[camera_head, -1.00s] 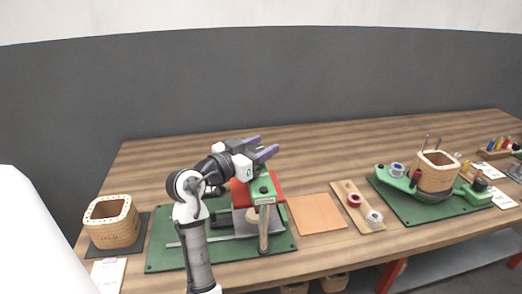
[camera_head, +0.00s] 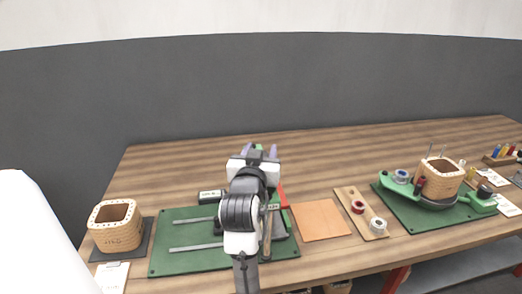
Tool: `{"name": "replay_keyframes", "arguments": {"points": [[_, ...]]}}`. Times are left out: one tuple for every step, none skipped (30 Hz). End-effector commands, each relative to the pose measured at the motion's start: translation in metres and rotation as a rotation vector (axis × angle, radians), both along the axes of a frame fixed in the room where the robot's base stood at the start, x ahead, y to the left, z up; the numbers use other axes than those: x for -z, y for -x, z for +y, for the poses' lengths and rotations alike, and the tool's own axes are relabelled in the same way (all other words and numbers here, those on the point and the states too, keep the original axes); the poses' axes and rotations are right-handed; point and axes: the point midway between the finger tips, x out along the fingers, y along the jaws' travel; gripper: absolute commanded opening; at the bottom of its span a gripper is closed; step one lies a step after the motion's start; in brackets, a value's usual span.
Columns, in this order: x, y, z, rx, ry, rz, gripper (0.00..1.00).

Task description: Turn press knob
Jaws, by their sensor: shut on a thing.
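The press stands on a green mat (camera_head: 190,262) at the left middle of the table. Most of it is hidden behind my arm. A strip of its red part (camera_head: 283,196) shows right of my arm. My gripper (camera_head: 259,151) is over the press, its two purple fingers pointing away from the camera, one on each side of a small green piece. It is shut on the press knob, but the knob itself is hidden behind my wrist.
A tan square board (camera_head: 320,220) and a wooden strip with spools (camera_head: 350,194) lie to the right. Beyond them, another coil block (camera_head: 440,178) stands on a green fixture. The table behind the press is clear.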

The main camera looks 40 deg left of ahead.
Motion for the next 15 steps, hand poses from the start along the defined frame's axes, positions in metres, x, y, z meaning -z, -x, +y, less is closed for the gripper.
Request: {"name": "replay_keyframes", "arguments": {"points": [[-0.0004, 0.0, -0.0001, -0.006, 0.0, 0.0, 0.24], [-0.0004, 0.0, -0.0001, -0.009, 0.0, 0.0, 0.24], [-0.0003, 0.0001, 0.0, -0.012, 0.0, 0.0, 0.24], [-0.0003, 0.0001, 0.0, -0.014, 0.0, 0.0, 0.24], [-0.0002, 0.0002, 0.0001, -0.015, 0.0, 0.0, 0.24], [-0.0002, 0.0002, 0.0002, -0.016, 0.0, 0.0, 0.24], [-0.0002, 0.0002, 0.0002, -0.016, 0.0, 0.0, 0.24], [-0.0001, 0.0002, 0.0002, -0.016, 0.0, 0.0, 0.24], [-0.0001, 0.0002, 0.0002, -0.016, 0.0, 0.0, 0.24], [-0.0001, 0.0001, 0.0003, -0.016, 0.0, 0.0, 0.24], [-0.0001, 0.0001, 0.0003, -0.016, -0.001, 0.001, 0.24], [-0.0001, 0.0001, 0.0003, -0.016, -0.001, 0.001, 0.24], [-0.0001, 0.0001, 0.0003, -0.016, -0.001, 0.001, 0.24], [-0.0001, 0.0001, 0.0003, -0.015, -0.001, 0.001, 0.24], [-0.0001, 0.0001, 0.0003, -0.015, -0.001, 0.001, 0.49]]}}
